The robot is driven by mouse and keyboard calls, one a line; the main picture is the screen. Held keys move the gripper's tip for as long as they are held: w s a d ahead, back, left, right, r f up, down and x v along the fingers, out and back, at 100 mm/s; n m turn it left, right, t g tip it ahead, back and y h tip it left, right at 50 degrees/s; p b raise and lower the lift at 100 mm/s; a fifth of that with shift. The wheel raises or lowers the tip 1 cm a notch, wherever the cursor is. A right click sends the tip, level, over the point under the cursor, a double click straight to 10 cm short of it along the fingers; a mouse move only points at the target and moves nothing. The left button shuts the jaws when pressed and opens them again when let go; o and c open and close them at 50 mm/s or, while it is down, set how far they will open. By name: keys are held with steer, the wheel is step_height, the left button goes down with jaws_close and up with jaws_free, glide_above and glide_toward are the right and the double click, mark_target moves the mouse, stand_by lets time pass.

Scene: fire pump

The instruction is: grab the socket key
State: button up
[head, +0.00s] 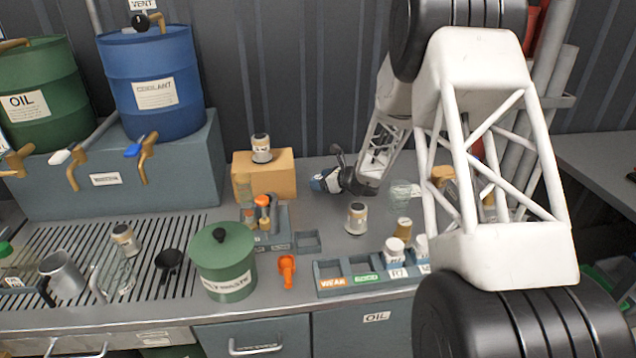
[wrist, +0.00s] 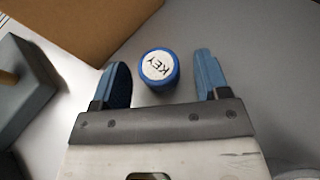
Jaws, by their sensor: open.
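The socket key (wrist: 158,70) stands in the wrist view as a short blue cylinder with a white round top lettered KEY. My gripper (wrist: 161,61) is open, with one blue finger on each side of the key. Gaps show between the key and both fingers, so it is not clamped. In the head view my gripper (head: 331,172) is low over the bench, right of the cardboard-coloured box. There, blue and white patches sit at its fingers, and I cannot clearly tell key from finger.
A grey holder (wrist: 22,85) is at the wrist view's left edge. A labelled tray (head: 332,283) lies along the bench front.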

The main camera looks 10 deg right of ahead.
steer(key=shift+x, duration=1.55)
steer(key=shift+c, duration=0.2)
steer(key=shift+s, duration=0.1)
steer(key=c, duration=1)
steer(key=shift+r, duration=5.05)
